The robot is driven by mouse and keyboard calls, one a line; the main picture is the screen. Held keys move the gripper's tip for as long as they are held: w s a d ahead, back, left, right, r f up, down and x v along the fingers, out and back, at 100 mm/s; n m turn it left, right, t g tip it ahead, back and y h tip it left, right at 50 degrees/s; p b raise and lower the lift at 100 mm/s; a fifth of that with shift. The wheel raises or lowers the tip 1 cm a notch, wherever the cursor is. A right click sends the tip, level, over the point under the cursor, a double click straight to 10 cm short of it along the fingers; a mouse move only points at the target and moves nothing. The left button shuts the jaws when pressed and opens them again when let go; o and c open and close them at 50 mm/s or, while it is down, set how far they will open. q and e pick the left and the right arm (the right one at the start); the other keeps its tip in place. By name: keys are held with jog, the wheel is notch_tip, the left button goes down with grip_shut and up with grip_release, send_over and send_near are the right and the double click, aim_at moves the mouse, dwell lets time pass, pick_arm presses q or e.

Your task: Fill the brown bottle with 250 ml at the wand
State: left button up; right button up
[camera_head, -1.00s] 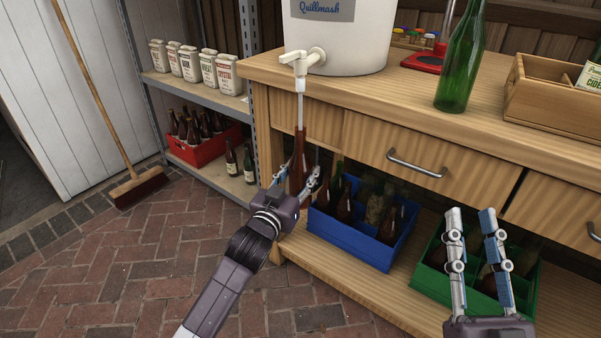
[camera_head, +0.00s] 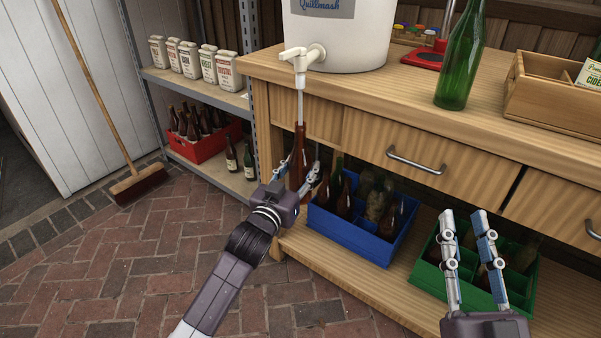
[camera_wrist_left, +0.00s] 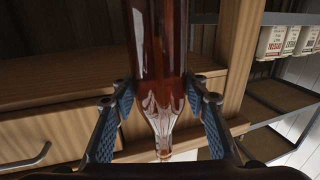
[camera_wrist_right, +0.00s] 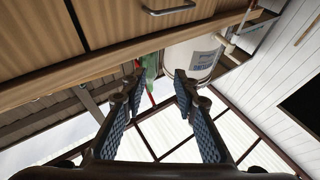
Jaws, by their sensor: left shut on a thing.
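The brown bottle (camera_head: 300,165) stands upright below the white tap (camera_head: 301,58) of the large white bucket (camera_head: 340,35). The pale wand (camera_head: 300,107) hangs from the tap and meets the bottle's mouth; how far it reaches inside is hidden by the dark glass. My left gripper (camera_head: 298,180) is shut on the bottle from below, a finger on each side. In the left wrist view the bottle (camera_wrist_left: 160,45) runs between both fingers, neck downward in the picture; I cannot tell its liquid level. My right gripper (camera_head: 468,225) is open and empty, in front of the green crate.
The blue crate (camera_head: 345,232) and green crate (camera_head: 520,290) with bottles sit on the bench's lower shelf. A green bottle (camera_head: 457,65), a wooden box (camera_head: 545,105) and a red device (camera_head: 425,58) stand on the bench top (camera_head: 400,95). A metal shelf holds a red crate (camera_head: 207,148).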

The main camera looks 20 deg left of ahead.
pick_arm(q)
jog(key=shift+r+p, duration=0.45)
jog(key=shift+r, duration=0.05)
pick_arm(e)
jog(key=shift+w+d+f+g+h, duration=0.1)
jog(key=shift+w+f+g+h, duration=0.1)
jog(key=shift+f+g, duration=0.4)
jog(key=shift+w+a+f+g+h, duration=0.1)
jog(key=shift+w+f+g+h, duration=0.15)
jog(key=shift+f, duration=0.65)
jog(key=shift+w+d+f+g+h, duration=0.1)
jog(key=shift+w+f+g+h, duration=0.2)
jog(key=shift+f, duration=0.45)
dwell(0.3)
pick_arm(q)
jog(key=shift+r+p, duration=0.4)
jog(key=shift+r, duration=0.05)
pick_arm(e)
jog(key=shift+g+h, duration=0.25)
jog(key=shift+g, duration=0.7)
jog(key=shift+d+f, duration=0.2)
jog(key=shift+f, duration=1.8)
dwell(1.5)
